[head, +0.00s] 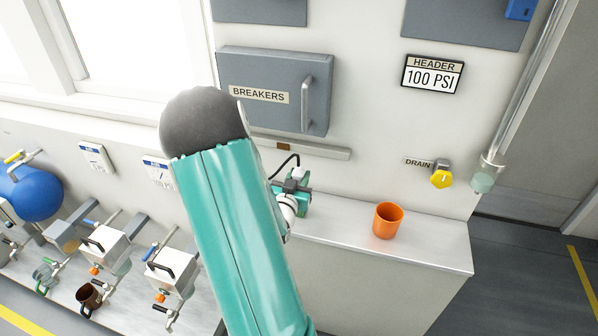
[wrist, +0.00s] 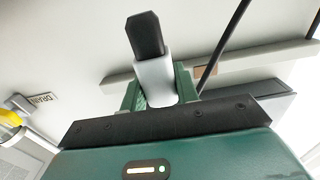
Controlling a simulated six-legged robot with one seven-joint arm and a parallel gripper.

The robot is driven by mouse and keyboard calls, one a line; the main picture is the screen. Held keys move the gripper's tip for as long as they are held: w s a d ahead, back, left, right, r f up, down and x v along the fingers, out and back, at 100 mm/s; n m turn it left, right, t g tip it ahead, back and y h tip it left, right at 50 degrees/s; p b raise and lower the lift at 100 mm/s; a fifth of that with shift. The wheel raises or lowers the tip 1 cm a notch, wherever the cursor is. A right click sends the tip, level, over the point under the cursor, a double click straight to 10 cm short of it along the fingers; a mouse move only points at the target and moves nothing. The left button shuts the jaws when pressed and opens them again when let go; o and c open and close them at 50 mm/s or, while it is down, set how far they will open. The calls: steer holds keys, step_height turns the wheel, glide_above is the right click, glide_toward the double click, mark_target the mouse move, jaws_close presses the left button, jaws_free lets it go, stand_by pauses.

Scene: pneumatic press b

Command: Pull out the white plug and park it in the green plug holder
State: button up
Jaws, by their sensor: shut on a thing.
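My gripper (head: 291,190) is teal and is above the left part of the metal counter, beneath the wall rail. It is shut on the white plug (wrist: 155,79), which sits between its two green fingers in the wrist view. A black part (wrist: 145,36) extends from the plug's far end. The plug also shows small and pale in the head view (head: 297,174), beside a curved black cord (head: 285,162). I cannot make out the green plug holder apart from my gripper; it may be hidden behind my arm.
An orange cup (head: 388,221) stands on the counter (head: 440,248) to the right. A yellow drain knob (head: 441,179) sticks out of the wall. A grey rail (head: 325,151) runs under the breaker box (head: 270,93). Boxes with valves (head: 173,273) stand on the left. Counter around the cup is clear.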

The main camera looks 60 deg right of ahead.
steer(key=shift+f, duration=1.65)
steer(key=shift+f, duration=2)
steer(key=o, duration=1.1)
steer(key=shift+a, duration=0.1)
